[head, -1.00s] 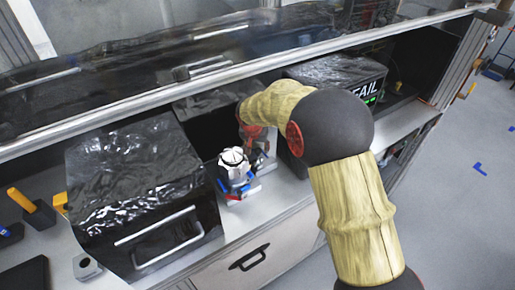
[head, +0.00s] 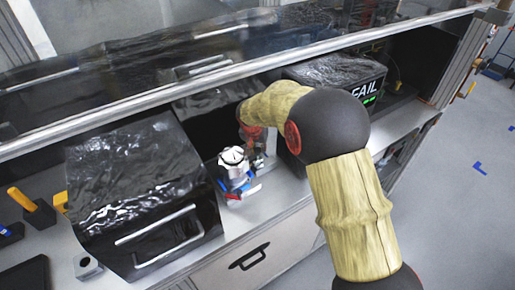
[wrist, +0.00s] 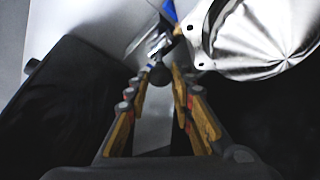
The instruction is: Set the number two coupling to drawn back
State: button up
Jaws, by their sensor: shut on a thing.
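A machined housing (head: 233,158) with a round silver top stands on the bench between two black covered boxes. Its shiny flange also fills the upper right of the wrist view (wrist: 262,38). Blue parts show at its lower side. In the wrist view my gripper (wrist: 160,76) has its fingertips closed around a small dark round knob (wrist: 159,74), beside the flange. A small metal fitting (wrist: 157,44) shows just beyond the knob. In the head view my gripper (head: 259,162) is at the housing's right side, partly hidden by my arm. I cannot read any coupling number.
A large black box (head: 135,180) with a metal handle stands close left of the housing. Another box marked FAIL (head: 340,75) stands right, behind my arm. A metal rail (head: 150,108) runs above the bench. The bench front edge is clear near the housing.

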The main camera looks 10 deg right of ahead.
grip_shut()
jog(key=d, duration=0.1)
jog(key=w+d+b, duration=0.1)
jog(key=d, duration=0.2)
jog(key=shift+w+d, duration=0.3)
jog(key=shift+r, duration=0.1)
jog(key=o, duration=0.8)
grip_release()
jog(key=shift+d, duration=0.25)
jog(key=shift+c, duration=0.2)
jog(key=shift+o, duration=0.6)
jog(key=shift+a, duration=0.1)
